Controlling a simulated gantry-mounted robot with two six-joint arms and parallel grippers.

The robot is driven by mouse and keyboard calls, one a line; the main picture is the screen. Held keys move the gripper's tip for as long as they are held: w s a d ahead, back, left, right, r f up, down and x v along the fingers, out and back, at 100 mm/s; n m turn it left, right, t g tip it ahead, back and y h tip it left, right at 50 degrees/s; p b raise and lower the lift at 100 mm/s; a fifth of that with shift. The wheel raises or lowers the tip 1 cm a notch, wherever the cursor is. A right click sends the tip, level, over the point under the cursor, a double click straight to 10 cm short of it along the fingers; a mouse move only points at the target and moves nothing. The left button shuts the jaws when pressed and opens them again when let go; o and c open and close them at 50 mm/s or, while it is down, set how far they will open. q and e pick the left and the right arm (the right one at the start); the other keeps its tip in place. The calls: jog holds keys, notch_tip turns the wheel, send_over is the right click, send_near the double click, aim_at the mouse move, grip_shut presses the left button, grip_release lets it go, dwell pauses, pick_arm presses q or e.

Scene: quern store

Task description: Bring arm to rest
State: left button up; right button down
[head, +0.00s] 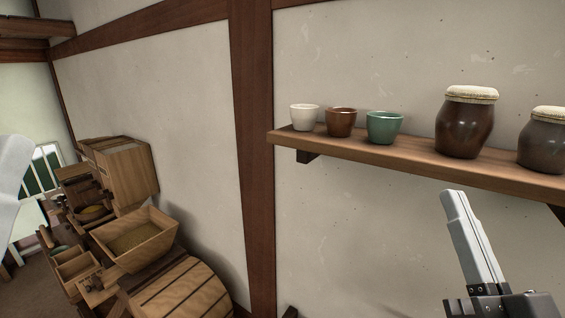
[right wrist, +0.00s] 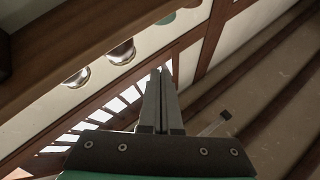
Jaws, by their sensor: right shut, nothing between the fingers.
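My right gripper (head: 458,194) is at the lower right of the head view, its fingers together and pointing up, with nothing held. In the picture it lies below the wall shelf (head: 400,160), apart from the cups and jars there. In the right wrist view the two grey fingers of my right gripper (right wrist: 160,73) lie side by side with no object between them. My left gripper is not in view; a pale shape at the left edge of the head view is too cut off to name.
The shelf holds a white cup (head: 304,118), a brown cup (head: 341,123), a green cup (head: 384,128), a dark brown covered jar (head: 465,125) and a greyer covered jar (head: 545,142). A wooden bin (head: 135,240) and a slatted round wooden thing (head: 180,292) stand at lower left.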

jog(key=s+a+r+n+t+y, duration=0.3)
jog(key=s+r+y, duration=0.1)
jog(key=s+r, duration=0.5)
notch_tip(320, 180, up, 16)
jog(key=w+n+p, duration=0.1)
jog(key=p, duration=1.4)
jog(key=shift+w+a+f+n+y+p, duration=0.2)
jog(key=shift+w+a+n+y+p, duration=0.1)
jog(key=shift+w+a, duration=0.1)
